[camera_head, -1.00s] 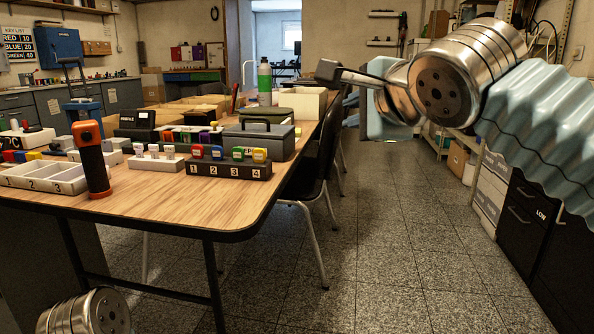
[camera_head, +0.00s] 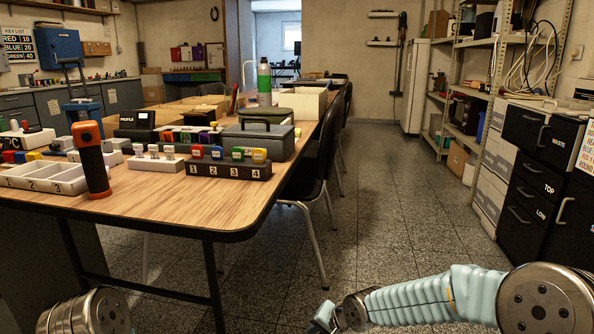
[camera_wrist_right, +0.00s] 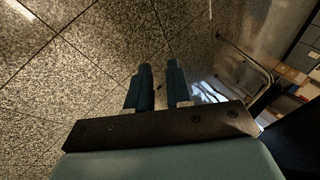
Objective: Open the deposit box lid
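A dark grey box (camera_head: 258,140) with a carrying handle on top stands on the wooden table, behind a dark numbered key rack (camera_head: 229,170). It looks closed, and I take it to be the deposit box, though no label on it is readable. My right gripper (camera_wrist_right: 160,68) shows in the right wrist view with its two dark fingers apart and nothing between them. It is low over the floor, to the right of the table and well away from the box. My left gripper is out of view; only a metal joint of mine shows at the lower left.
The wooden table (camera_head: 190,205) also holds a white numbered tray (camera_head: 50,188), an orange-and-black upright tool (camera_head: 92,160) and a green bottle (camera_head: 264,82). A black chair (camera_head: 318,165) stands at its right side. Dark drawers (camera_head: 530,185) line the right wall. The floor between is clear.

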